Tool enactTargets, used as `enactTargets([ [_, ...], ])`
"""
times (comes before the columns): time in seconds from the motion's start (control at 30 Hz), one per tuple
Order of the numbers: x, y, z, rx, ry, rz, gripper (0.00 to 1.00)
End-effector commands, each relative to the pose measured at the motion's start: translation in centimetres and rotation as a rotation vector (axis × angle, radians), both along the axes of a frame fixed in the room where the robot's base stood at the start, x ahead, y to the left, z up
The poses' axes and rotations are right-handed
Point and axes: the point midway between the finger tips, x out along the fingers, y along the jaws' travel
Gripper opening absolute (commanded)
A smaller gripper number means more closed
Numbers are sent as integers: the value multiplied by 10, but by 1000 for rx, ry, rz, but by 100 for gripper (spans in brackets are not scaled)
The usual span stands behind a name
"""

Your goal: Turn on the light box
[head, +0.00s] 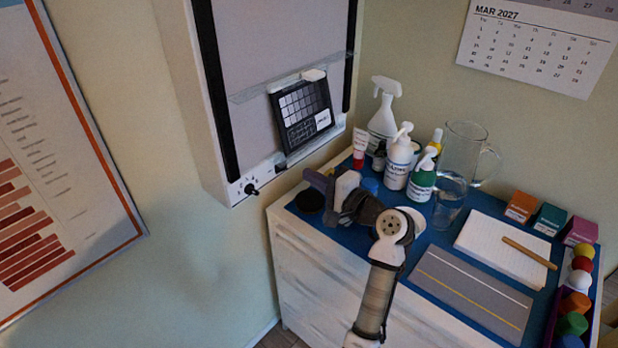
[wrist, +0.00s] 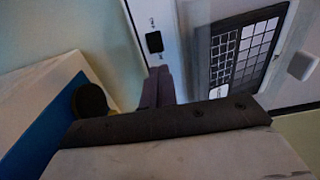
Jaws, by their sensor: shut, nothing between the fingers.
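The light box (head: 268,60) hangs on the wall at the upper middle of the head view. Its grey panel looks unlit. Its bottom strip carries a black knob (head: 251,189) with marks around it, and a small pale and dark part (head: 280,161) farther right. In the wrist view, a small black control (wrist: 154,42) with marks above and below sits on the light box's white strip (wrist: 168,20); I cannot tell which control it is. My gripper (head: 312,178) is shut and empty, right of and below the strip. Its purple fingertips (wrist: 159,72) appear just below the black control, apparently apart from it.
A dark card of grey squares (head: 302,112) sits on the light box. A black round object (head: 310,201) lies on the blue-topped cabinet (head: 350,238) beneath my gripper.

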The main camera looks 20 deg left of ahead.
Motion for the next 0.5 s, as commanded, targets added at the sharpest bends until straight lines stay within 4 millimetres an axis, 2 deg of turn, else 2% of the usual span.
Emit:
enactTargets([
  [0.03, -1, -18, -5, 1, -5, -12, 0],
  [0.2, -8, -55, -4, 2, -3, -11, 0],
  [0.4, -13, -82, -2, 1, -3, -9, 0],
  [0.5, -15, -87, -2, 0, -2, -7, 0],
])
